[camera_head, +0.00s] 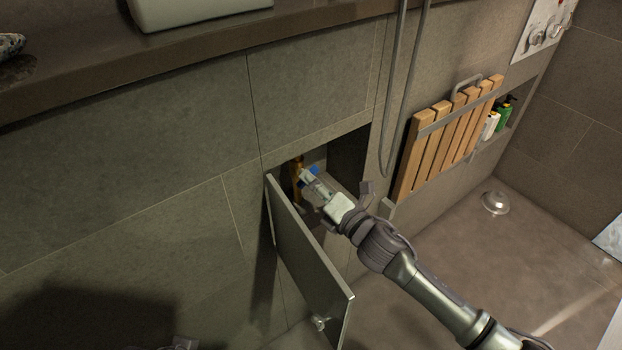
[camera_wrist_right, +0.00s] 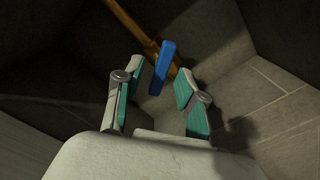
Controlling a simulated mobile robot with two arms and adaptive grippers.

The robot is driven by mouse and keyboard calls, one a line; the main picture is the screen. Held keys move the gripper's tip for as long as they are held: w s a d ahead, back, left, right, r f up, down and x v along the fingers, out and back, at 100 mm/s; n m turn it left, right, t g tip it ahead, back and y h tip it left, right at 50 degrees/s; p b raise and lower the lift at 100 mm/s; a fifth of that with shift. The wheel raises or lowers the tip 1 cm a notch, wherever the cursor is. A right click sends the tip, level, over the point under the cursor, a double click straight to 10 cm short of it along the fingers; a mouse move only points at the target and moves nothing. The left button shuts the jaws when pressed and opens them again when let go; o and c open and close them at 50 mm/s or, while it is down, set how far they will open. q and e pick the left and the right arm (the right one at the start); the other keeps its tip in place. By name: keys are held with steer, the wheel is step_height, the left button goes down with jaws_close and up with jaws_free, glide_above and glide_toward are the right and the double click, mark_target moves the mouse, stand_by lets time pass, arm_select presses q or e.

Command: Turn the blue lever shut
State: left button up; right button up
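The blue lever (camera_head: 314,169) is inside the open wall recess, by a copper-coloured pipe (camera_head: 296,172). In the right wrist view the blue lever (camera_wrist_right: 162,68) crosses the pipe (camera_wrist_right: 134,24) at an angle. My right gripper (camera_head: 309,181) reaches into the recess. In its wrist view the right gripper (camera_wrist_right: 153,82) is open, with its teal-padded fingers apart. The lever shows in the gap just ahead of the fingertips, closer to the right-hand finger; contact cannot be told. Only a small grey part, apparently my left gripper (camera_head: 184,344), shows at the bottom edge.
A hinged panel door (camera_head: 308,262) stands open below and left of my right arm. A wooden slatted folding seat (camera_head: 447,132) is on the wall to the right, with a hanging hose (camera_head: 388,125) beside it. The countertop (camera_head: 205,47) runs above. The recess walls leave little room.

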steer(key=shift+w+a, duration=0.4)
steer(key=shift+w, duration=0.1)
jaws_close()
arm_select(q)
steer(key=shift+w+d+r, duration=0.1)
steer(key=shift+w+r, duration=0.15)
steer(key=shift+w, duration=0.05)
step_height(320, 180, down, 8)
steer(key=g+p, duration=0.1)
steer(key=p, duration=0.3)
steer(key=shift+p, duration=0.4)
arm_select(e)
steer(key=m, duration=0.6)
steer(key=shift+r+m, duration=0.2)
steer(key=shift+m, duration=0.1)
